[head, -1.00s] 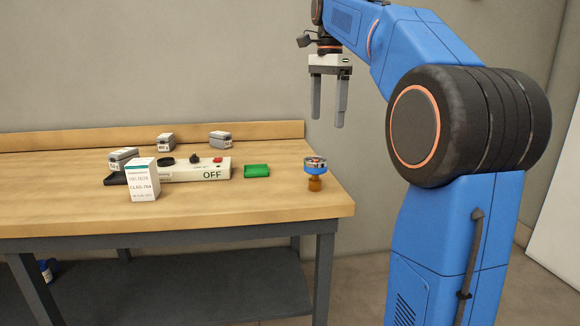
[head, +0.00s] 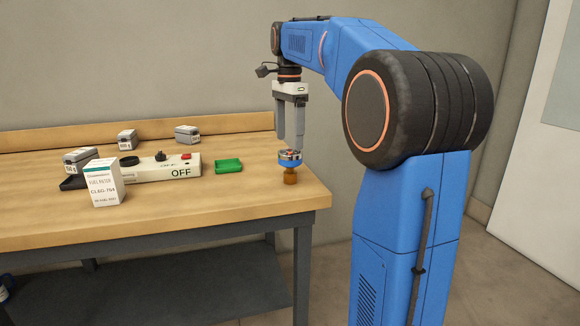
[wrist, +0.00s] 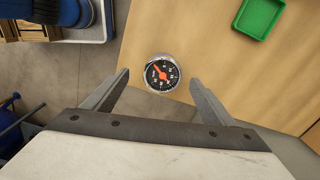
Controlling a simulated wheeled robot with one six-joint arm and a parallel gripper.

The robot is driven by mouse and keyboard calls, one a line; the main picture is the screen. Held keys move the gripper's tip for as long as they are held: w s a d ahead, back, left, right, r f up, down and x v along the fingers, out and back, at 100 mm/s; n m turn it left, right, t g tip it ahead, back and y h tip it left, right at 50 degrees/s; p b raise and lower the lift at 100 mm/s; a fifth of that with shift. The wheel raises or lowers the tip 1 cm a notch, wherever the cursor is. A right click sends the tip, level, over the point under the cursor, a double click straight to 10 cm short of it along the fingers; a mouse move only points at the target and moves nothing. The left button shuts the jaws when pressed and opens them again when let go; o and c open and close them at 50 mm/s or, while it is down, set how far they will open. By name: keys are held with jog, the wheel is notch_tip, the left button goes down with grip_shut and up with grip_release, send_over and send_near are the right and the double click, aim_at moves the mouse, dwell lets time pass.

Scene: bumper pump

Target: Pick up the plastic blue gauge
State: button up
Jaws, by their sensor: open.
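The blue gauge (head: 289,158) stands upright on a brass-coloured base near the right end of the workbench. In the wrist view its round black dial with an orange needle (wrist: 162,72) faces up at me. My gripper (head: 290,145) points down just above and around the gauge's top in the head view; its fingers are apart and nothing is between them.
A green tray (head: 228,165) sits left of the gauge. A white panel marked OFF (head: 185,171), a white box (head: 103,185) and several grey blocks (head: 187,134) stand further left. The workbench (head: 240,195) is bare in front, with its right edge close to the gauge.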

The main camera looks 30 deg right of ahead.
aim_at(290, 151)
jog(key=f, duration=0.5)
jog(key=shift+w+d, duration=0.3)
jog(key=shift+d, duration=0.05)
jog(key=shift+f, duration=0.65)
jog(key=c, duration=1.5)
